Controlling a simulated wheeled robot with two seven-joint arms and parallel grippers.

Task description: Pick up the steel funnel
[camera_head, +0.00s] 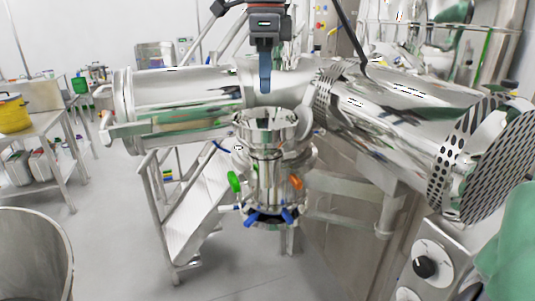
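A shiny steel vessel with a wide round top and narrower neck (267,126) stands in the middle, on a clamped valve assembly. It looks funnel-like, but I cannot tell for sure that it is the steel funnel. My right gripper (265,84) hangs from the top centre, pointing down, above and a little behind this top in the picture. Its fingers overlap edge-on as one blue-grey strip, so the gap between them is hidden. I see nothing held in it. My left gripper is not in view.
A large horizontal steel cylinder (185,92) and a perforated steel drum end (490,160) flank the middle. Steel steps (200,215) stand below. A table with a yellow pot (14,113) is at left. A steel bin (35,225) is at lower left. Floor between is clear.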

